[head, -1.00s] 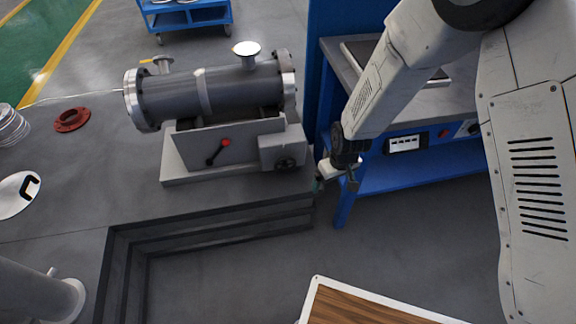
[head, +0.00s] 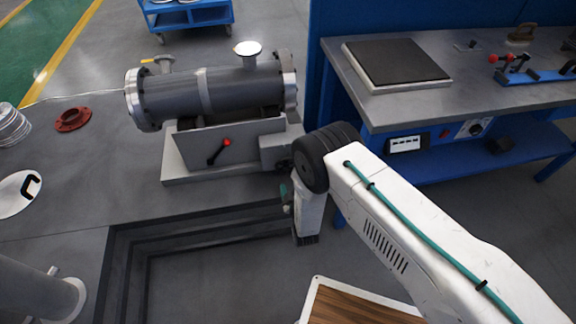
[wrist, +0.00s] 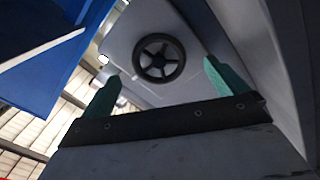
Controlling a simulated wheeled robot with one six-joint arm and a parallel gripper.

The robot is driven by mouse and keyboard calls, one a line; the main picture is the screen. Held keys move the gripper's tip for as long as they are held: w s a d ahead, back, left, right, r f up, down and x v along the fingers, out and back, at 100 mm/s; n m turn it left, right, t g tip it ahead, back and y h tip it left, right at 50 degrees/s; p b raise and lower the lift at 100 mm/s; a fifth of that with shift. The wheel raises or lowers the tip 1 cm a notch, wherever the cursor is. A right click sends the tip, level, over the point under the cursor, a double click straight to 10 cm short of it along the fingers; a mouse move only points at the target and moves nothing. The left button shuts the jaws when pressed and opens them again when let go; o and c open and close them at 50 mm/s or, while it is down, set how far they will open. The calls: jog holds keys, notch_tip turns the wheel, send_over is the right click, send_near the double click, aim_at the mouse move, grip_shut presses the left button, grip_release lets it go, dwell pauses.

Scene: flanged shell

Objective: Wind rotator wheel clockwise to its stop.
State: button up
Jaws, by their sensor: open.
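The rotator wheel (wrist: 159,58) is a small dark spoked handwheel on a light grey housing, seen nearly face-on in the wrist view. My gripper (wrist: 161,72) is open, with its two teal fingers apart on either side below the wheel. The fingers appear short of the wheel, with nothing between them. In the head view the gearbox housing (head: 273,152) sits at the right end of the grey stand, and my arm hides most of the wheel. A teal fingertip (head: 284,190) shows just below the housing.
A grey flanged shell (head: 205,90) lies on the stand above the housing. A red-knobbed lever (head: 218,151) is on the stand's front. A blue workbench (head: 345,110) stands close on the right. A stepped pit edge (head: 200,235) lies in front.

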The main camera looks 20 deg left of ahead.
aim_at(288, 167)
jog(key=x, duration=0.7)
jog(key=shift+w+a+r, duration=0.1)
jog(key=shift+w+r, duration=0.15)
jog(key=shift+w, duration=0.1)
jog(key=c, duration=0.9)
